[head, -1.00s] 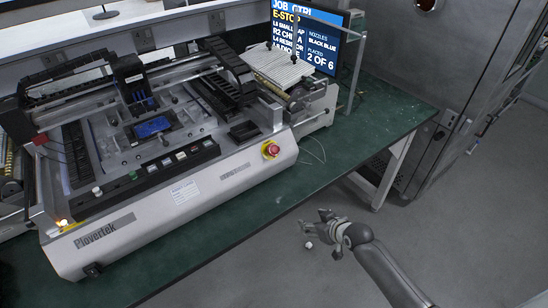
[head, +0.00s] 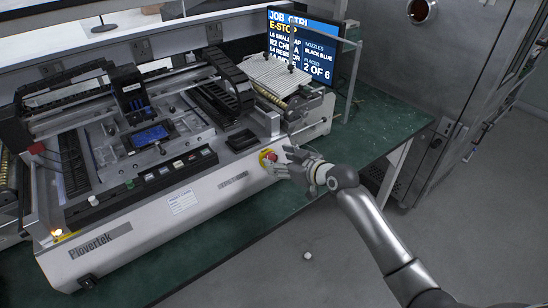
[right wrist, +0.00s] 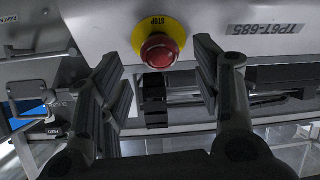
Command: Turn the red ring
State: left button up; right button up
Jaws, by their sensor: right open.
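The red ring is the round red stop button (head: 267,155) on a yellow collar, on the machine's front face near its right end. In the head view my right gripper (head: 284,160) is just right of it and partly overlaps it. In the right wrist view the red button (right wrist: 159,51) shows whole, with the yellow collar (right wrist: 149,27) marked "STOP". My right gripper (right wrist: 158,75) is open there, one finger on each side of the button in the picture. I cannot tell how far the fingertips are from it, and no contact shows. My left gripper is not in view.
The white Plovertek machine (head: 160,215) stands on a green bench (head: 375,130). A monitor (head: 318,52) reading "E-STOP" stands behind its right end. A feeder tray (head: 275,72) sits near the monitor. A small white object (head: 308,256) lies on the open grey floor.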

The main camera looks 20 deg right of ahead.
aim_at(273, 158)
jog(key=shift+x, duration=1.65)
jog(key=c, duration=1)
jog(key=shift+r+m+h+p, duration=0.15)
jog(key=shift+m+h+p, duration=0.25)
jog(key=shift+p, duration=0.5)
jog(key=shift+c, duration=0.2)
jog(key=m+p, duration=0.3)
jog(key=m+h+p, duration=0.1)
jog(key=m+p, duration=0.2)
jog(key=p, duration=0.1)
jog(key=shift+a+r+h, duration=0.1)
jog(key=shift+h, duration=0.2)
jog(key=shift+m+h+p, duration=0.5)
jog(key=shift+m+p, duration=0.6)
jog(key=shift+m, duration=0.3)
jog(key=o, duration=1)
jog(key=shift+f, duration=0.25)
